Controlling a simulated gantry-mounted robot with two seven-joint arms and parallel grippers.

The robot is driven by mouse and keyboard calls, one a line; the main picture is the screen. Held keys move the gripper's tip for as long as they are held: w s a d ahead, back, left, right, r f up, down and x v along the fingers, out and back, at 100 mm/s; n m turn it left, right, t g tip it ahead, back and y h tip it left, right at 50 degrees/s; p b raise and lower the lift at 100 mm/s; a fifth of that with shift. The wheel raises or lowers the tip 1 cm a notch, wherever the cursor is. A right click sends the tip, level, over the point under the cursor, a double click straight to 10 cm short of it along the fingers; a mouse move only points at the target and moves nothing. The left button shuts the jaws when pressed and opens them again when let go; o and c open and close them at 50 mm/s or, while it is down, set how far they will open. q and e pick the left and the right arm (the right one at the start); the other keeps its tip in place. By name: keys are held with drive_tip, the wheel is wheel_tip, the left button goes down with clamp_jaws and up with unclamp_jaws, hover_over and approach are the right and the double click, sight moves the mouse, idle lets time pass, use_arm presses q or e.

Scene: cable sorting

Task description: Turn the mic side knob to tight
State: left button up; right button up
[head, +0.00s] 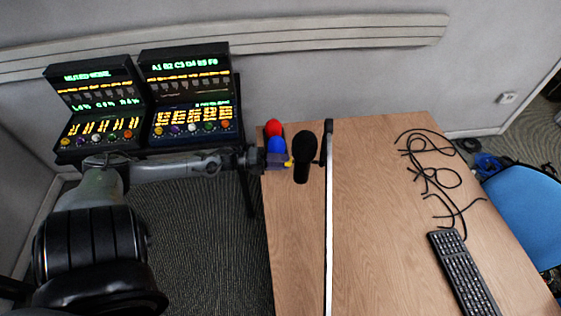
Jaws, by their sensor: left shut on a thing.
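A black microphone (306,157) with a foam-like head stands near the back left of the wooden table, beside a dark upright stand (327,140). A small yellow piece (288,163) shows just left of the microphone; I cannot tell for certain whether it is the side knob. My left gripper (278,161) reaches in from the left and is shut at the yellow piece. Its fingers and the grip itself are small and partly hidden. A blue ball-shaped head (277,145) and a red one (273,128) are just behind the gripper. My right gripper is not in view.
The wooden table (390,220) has clear room in the middle. A white strip (329,240) runs along it. Black cables (433,172) and a keyboard (462,272) lie at the right. Two lit consoles (190,95) stand at the left. A blue chair (525,205) is at the right.

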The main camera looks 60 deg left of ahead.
use_arm(q)
drive_tip(key=o, duration=1)
drive_tip(key=shift+o, duration=0.2)
drive_tip(key=v, duration=1)
drive_tip(key=shift+s+a+p, duration=0.25)
drive_tip(key=shift+s+p, duration=0.05)
drive_tip(key=shift+p, duration=0.05)
